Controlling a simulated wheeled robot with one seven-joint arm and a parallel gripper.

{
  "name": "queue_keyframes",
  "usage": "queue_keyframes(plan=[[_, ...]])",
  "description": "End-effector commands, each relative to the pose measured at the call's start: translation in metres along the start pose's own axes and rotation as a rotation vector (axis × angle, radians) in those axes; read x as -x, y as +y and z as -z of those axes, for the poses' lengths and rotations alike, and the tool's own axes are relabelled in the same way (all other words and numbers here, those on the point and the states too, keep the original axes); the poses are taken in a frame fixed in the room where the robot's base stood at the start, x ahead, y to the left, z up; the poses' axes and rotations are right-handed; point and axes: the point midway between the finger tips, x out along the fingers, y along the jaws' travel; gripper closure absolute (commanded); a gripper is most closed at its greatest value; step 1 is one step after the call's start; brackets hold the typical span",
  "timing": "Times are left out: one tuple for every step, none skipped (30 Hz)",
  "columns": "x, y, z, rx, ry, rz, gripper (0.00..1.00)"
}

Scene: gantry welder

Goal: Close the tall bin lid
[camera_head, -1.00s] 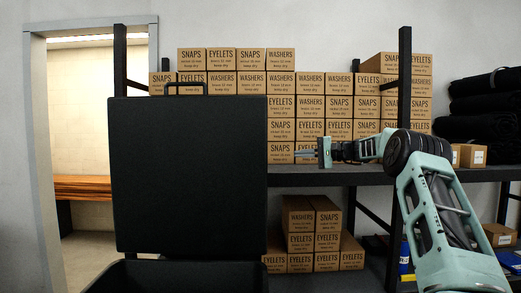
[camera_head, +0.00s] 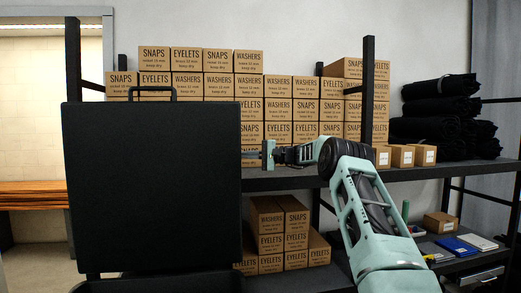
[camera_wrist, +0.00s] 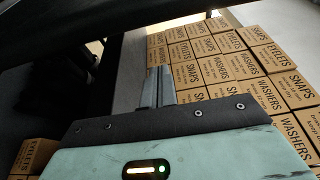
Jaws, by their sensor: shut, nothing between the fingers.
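The tall bin's black lid (camera_head: 152,188) stands open and upright at the left of the head view, with a handle (camera_head: 152,91) on its top edge. The rim of the black bin (camera_head: 160,284) shows below it at the bottom edge; the rest of the bin is out of view. My gripper (camera_head: 250,155) is just right of the lid's right edge, pointing left, with its fingertips close to that edge. I cannot tell whether they touch it. In the wrist view my gripper (camera_wrist: 157,85) has its fingers together with nothing between them. A dark surface fills that view's upper left.
A black shelf (camera_head: 300,181) behind carries stacked cardboard boxes (camera_head: 305,110), with more boxes (camera_head: 270,240) below. Rolled black material (camera_head: 445,115) lies at the right. A doorway (camera_head: 30,150) opens at the far left.

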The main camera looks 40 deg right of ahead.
Motion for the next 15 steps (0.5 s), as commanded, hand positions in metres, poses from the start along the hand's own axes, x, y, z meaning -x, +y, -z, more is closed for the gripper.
queue_keyframes(plan=[[-0.013,-0.006,-0.001,-0.002,-0.004,-0.001,1.00],[-0.019,-0.006,-0.001,-0.002,-0.005,-0.001,1.00],[-0.013,-0.004,-0.004,-0.001,0.000,-0.001,1.00],[-0.012,-0.003,-0.007,-0.002,0.000,-0.001,1.00],[-0.011,-0.003,-0.010,-0.001,0.000,-0.001,1.00],[-0.009,-0.003,-0.013,-0.002,0.000,-0.001,1.00],[-0.009,-0.002,-0.016,-0.002,0.000,-0.002,1.00],[-0.008,-0.002,-0.018,-0.002,0.000,-0.001,1.00],[-0.007,-0.003,-0.022,-0.001,0.000,-0.001,1.00],[-0.006,-0.003,-0.024,-0.002,-0.001,-0.001,1.00],[-0.005,-0.002,-0.026,-0.003,-0.001,-0.001,1.00],[-0.004,-0.003,-0.029,-0.001,-0.001,-0.001,1.00],[-0.004,-0.002,-0.031,-0.001,-0.002,-0.001,1.00],[-0.003,-0.002,-0.032,-0.001,-0.001,-0.001,1.00],[-0.003,-0.002,-0.034,-0.001,-0.001,-0.001,1.00]])
